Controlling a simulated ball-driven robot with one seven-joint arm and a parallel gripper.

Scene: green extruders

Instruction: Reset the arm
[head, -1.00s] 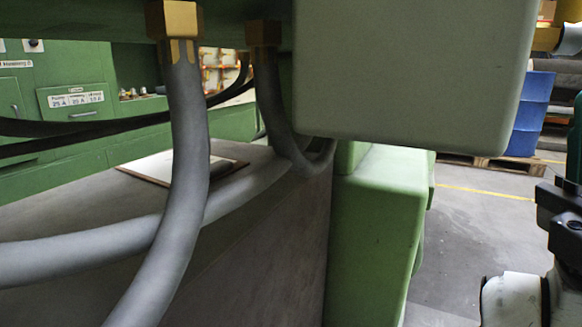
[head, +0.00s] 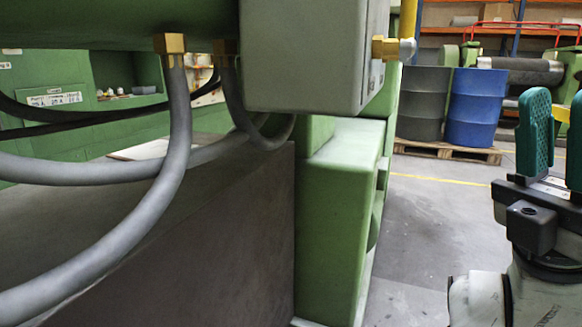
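My gripper (head: 556,142) shows at the right edge of the head view, pointing up. It has two teal fingers with a clear gap between them, though the right finger is cut off by the picture edge. Nothing shows between the fingers. My white and black wrist is below it, at the lower right. The gripper is apart from the green machine (head: 335,220) to its left, with grey floor between them.
Thick grey hoses (head: 178,130) hang from brass fittings at left. A grey-green box (head: 300,60) juts out above. A blue barrel (head: 473,106) and a dark barrel (head: 424,102) stand on a wooden pallet (head: 450,151). Open floor (head: 430,225) lies right of the machine.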

